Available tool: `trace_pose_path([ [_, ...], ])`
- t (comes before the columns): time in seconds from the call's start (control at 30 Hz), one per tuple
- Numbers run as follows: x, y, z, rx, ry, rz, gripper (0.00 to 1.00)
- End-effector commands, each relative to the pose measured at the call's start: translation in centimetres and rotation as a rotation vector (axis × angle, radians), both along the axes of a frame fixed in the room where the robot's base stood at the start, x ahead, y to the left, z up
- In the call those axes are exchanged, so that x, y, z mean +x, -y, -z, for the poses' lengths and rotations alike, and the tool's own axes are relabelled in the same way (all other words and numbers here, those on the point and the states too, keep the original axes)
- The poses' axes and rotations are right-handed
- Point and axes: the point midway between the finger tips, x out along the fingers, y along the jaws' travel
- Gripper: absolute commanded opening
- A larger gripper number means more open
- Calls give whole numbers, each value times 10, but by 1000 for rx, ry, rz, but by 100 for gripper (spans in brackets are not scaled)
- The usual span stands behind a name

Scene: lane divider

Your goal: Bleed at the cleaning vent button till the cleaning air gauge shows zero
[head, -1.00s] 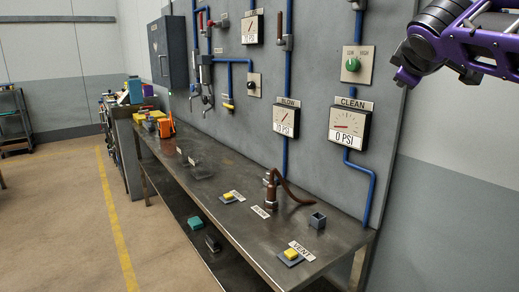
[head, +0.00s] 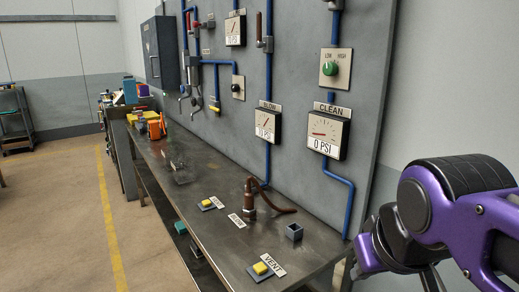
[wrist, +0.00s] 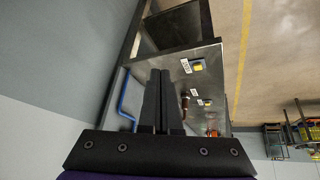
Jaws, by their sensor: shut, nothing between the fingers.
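The CLEAN gauge (head: 328,128) on the wall panel reads 0 PSI in the head view, its red needle pointing left. The nearer yellow vent button (head: 261,268) sits on a grey base at the bench's near end, beside a VENT label (head: 274,264). It also appears in the wrist view (wrist: 199,67). A second yellow button (head: 206,203) with a label sits farther along. My gripper (wrist: 160,74) is shut and empty in the wrist view, apart from the button. In the head view my purple arm fills the lower right; the fingertips cannot be made out there.
A BLOW gauge (head: 267,123) hangs left of CLEAN. A green LOW/HIGH knob (head: 330,68) is above CLEAN. A brown nozzle with hose (head: 250,200) and a small grey open box (head: 294,232) stand on the metal bench (head: 222,232). Floor left of the bench is clear.

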Motion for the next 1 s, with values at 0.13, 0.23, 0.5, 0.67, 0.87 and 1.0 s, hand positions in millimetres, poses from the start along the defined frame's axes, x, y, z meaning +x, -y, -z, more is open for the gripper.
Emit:
trace_pose_path([
  [0.13, -15, -9, 20, 52, -40, 64, 0],
  [0.23, -18, -12, 25, 64, -50, 78, 0],
  [0.5, -18, -13, 25, 65, -50, 77, 0],
  [0.67, -18, -13, 24, 65, -49, 77, 0],
  [0.87, -18, -13, 24, 65, -49, 77, 0],
  [1.0, -18, -13, 24, 65, -49, 77, 0],
])
